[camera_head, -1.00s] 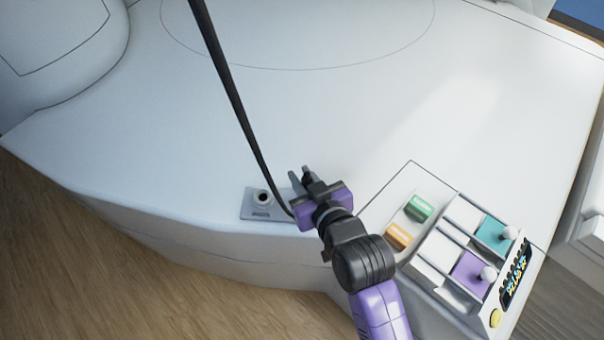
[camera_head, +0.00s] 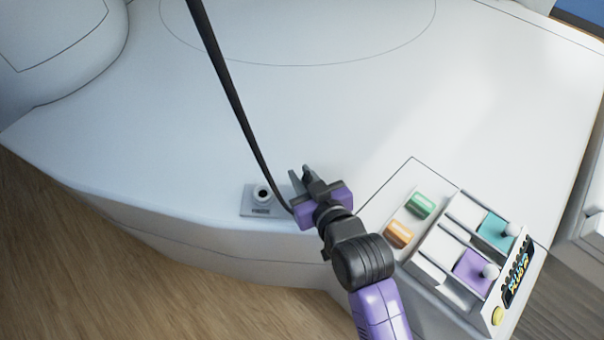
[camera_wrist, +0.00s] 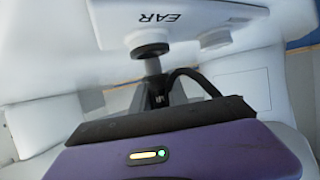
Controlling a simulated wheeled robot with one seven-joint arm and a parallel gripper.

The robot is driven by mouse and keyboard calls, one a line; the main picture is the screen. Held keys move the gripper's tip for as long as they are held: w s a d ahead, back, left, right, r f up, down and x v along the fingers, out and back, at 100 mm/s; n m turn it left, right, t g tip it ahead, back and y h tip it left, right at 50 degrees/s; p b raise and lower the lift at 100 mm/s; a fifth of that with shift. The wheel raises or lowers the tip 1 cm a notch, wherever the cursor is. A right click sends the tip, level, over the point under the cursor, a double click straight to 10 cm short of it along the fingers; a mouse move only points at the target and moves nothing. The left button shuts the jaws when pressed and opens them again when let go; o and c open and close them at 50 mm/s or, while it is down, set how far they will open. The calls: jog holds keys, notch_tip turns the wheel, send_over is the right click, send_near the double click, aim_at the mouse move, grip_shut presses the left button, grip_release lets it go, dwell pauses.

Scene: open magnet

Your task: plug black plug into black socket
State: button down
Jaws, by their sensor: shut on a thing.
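My gripper (camera_head: 301,178) is purple with dark fingers, beside and right of a small plate on the white housing's front edge. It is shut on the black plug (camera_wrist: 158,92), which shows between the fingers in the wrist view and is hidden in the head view. A black cable (camera_head: 234,100) runs from the top down to the gripper. The plate carries a round white fitting with a dark centre (camera_head: 262,192). In the wrist view a black-rimmed round fitting (camera_wrist: 150,50) sits under a panel marked "EAR", in line with the plug. I cannot tell whether they touch.
A control box (camera_head: 470,258) with teal and purple sliders stands to the right. A green button (camera_head: 420,206) and an orange button (camera_head: 398,235) lie beside it.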

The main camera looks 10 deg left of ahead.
jog(key=shift+f+b, duration=0.6)
jog(key=shift+f, duration=0.45)
jog(key=c, duration=1.2)
grip_release()
